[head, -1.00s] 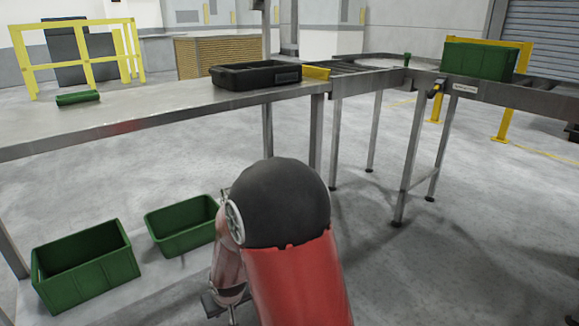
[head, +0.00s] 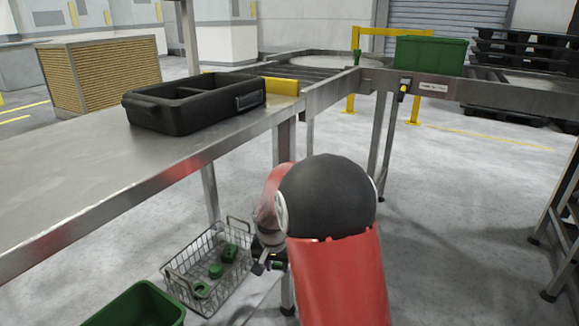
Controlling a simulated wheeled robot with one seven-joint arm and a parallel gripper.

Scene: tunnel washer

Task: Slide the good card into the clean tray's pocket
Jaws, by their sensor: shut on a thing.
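A black divided tray (head: 180,118) sits on the steel table near its right end. A small dark rectangular pocket or holder (head: 249,101) is on its right-hand side; it looks empty, but it is small. My gripper (head: 267,264) is low, below the table top and beside the wire basket, partly hidden by my arm. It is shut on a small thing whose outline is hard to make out. I cannot tell whether this is the card. No other card is clearly visible.
A wire basket (head: 196,284) with several small green items stands low beside the table leg. A green crate (head: 118,310) is at the bottom left. A yellow block (head: 281,87) sits behind the tray. A roller conveyor carries a green crate (head: 430,56). The table's left part is clear.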

